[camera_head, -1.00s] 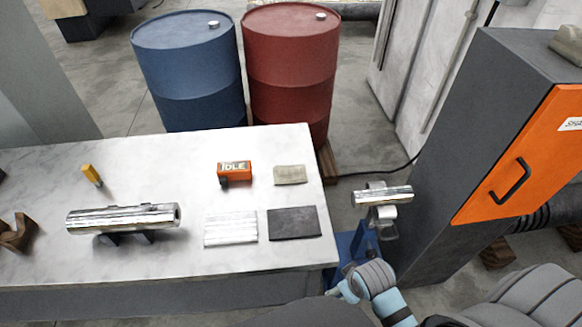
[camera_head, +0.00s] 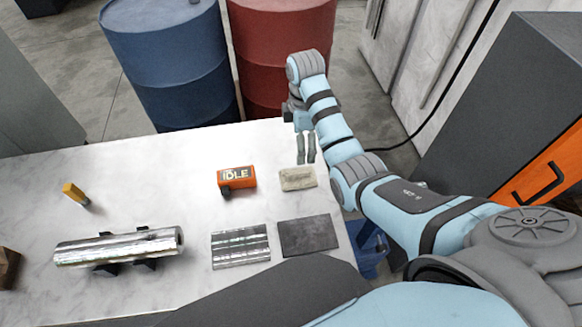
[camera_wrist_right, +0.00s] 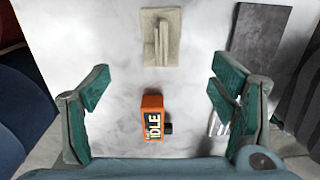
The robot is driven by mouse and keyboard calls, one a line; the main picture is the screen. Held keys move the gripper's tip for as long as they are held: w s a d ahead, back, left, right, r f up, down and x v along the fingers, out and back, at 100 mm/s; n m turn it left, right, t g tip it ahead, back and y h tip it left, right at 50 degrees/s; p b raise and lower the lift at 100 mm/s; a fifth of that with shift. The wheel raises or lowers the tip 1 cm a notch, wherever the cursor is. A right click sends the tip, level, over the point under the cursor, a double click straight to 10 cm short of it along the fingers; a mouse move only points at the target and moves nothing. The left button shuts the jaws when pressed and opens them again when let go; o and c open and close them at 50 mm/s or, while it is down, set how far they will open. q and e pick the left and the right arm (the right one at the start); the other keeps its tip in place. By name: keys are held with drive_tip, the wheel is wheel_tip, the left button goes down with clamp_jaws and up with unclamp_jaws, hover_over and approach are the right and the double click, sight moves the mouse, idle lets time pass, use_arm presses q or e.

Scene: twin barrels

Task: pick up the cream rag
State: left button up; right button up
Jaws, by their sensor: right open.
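The cream rag (camera_head: 297,178) lies flat on the white table near its right edge, behind the dark square pad. In the right wrist view the rag (camera_wrist_right: 146,57) is at the top centre, with a raised ridge along its middle. My right gripper (camera_head: 306,149) is above the table, just beyond the rag in the head view. In the wrist view its fingers (camera_wrist_right: 160,84) are spread wide and empty, with the rag farther up the picture, apart from them. My left gripper is not in view.
An orange IDLE box (camera_head: 237,178) stands left of the rag. A dark pad (camera_head: 308,236) and a ribbed silver plate (camera_head: 240,246) lie in front. A shiny cylinder (camera_head: 118,248) and a yellow block (camera_head: 75,194) are left. Blue (camera_head: 172,60) and red (camera_head: 280,50) barrels stand behind the table.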

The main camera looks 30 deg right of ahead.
wheel_tip(320, 180, down, 3)
drive_tip(key=shift+s+b, duration=0.15)
drive_tip(key=shift+b, duration=0.85)
hover_over(300, 171)
drive_tip(key=f, duration=0.2)
drive_tip(key=s+f, duration=0.1)
drive_tip(key=f, duration=0.1)
drive_tip(key=shift+a+f, duration=0.1)
drive_tip(key=shift+f, duration=0.2)
drive_tip(key=f, duration=0.3)
drive_tip(key=w+f+b, duration=0.1)
drive_tip(key=f, duration=0.1)
drive_tip(key=shift+w+f, duration=0.15)
drive_tip(key=shift+f, duration=0.45)
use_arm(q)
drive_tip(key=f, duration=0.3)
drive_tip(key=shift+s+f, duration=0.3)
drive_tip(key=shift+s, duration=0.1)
use_arm(e)
drive_tip(key=shift+r, duration=0.15)
drive_tip(key=shift+c, duration=0.2)
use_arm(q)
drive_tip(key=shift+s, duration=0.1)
use_arm(e)
drive_tip(key=c, duration=1.2)
